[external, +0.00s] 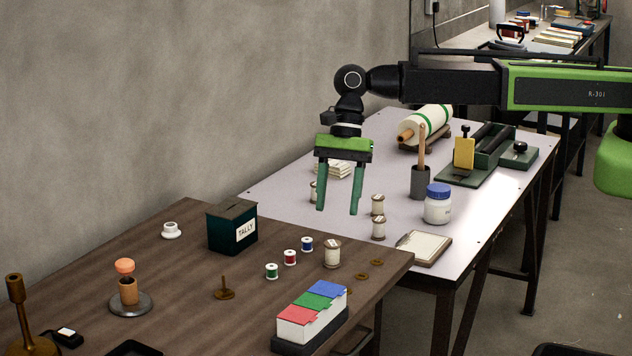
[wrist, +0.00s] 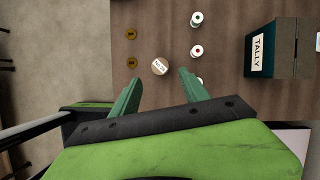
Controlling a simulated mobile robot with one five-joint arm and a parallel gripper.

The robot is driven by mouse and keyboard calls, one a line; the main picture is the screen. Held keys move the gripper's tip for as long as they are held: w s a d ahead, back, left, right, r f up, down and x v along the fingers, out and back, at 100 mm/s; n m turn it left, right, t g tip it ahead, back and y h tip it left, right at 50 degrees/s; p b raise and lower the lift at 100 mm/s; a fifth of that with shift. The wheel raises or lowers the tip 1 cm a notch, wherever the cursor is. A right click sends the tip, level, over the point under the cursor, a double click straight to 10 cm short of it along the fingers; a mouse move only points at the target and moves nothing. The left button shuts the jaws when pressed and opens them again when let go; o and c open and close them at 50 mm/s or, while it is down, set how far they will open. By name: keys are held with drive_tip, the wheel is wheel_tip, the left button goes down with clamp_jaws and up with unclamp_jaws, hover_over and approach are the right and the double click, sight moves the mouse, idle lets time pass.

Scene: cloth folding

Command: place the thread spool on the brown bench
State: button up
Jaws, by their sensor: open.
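A cream thread spool with a label (external: 332,254) stands upright on the brown bench (external: 185,270), near its right edge. It also shows in the wrist view (wrist: 160,67), top up, just beyond the gap between my fingers. Similar cream spools (external: 378,204) (external: 378,229) stand on the pale bench (external: 290,190) behind, and another (external: 313,191) is partly hidden by my left finger. My gripper (external: 337,211) is open and empty, pointing down, raised above the benches. Its green fingers also show in the wrist view (wrist: 158,83), apart from the spool.
Small green (external: 271,271), red (external: 290,257) and blue (external: 307,244) spools stand left of the cream one. Near them are a tally box (external: 232,230), brass rings (external: 376,262) and a colored card box (external: 312,312). A white jar (external: 438,206) and clipboard (external: 424,247) occupy the pale bench.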

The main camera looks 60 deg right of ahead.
drive_tip(key=shift+p+v, duration=0.45)
drive_tip(key=shift+v, duration=0.8)
drive_tip(key=s+d+f+n+h, duration=0.1)
drive_tip(key=d+n, duration=0.7)
drive_tip(key=d, duration=1.4)
drive_tip(key=s+d+n+t+h, duration=0.1)
drive_tip(key=s+d+n+h, duration=0.2)
drive_tip(key=d, duration=2)
drive_tip(key=s+n, duration=0.2)
drive_tip(key=n, duration=0.2)
drive_tip(key=shift+s+f+n, duration=0.3)
drive_tip(key=shift+f+n, duration=0.1)
drive_tip(key=shift+d, duration=0.1)
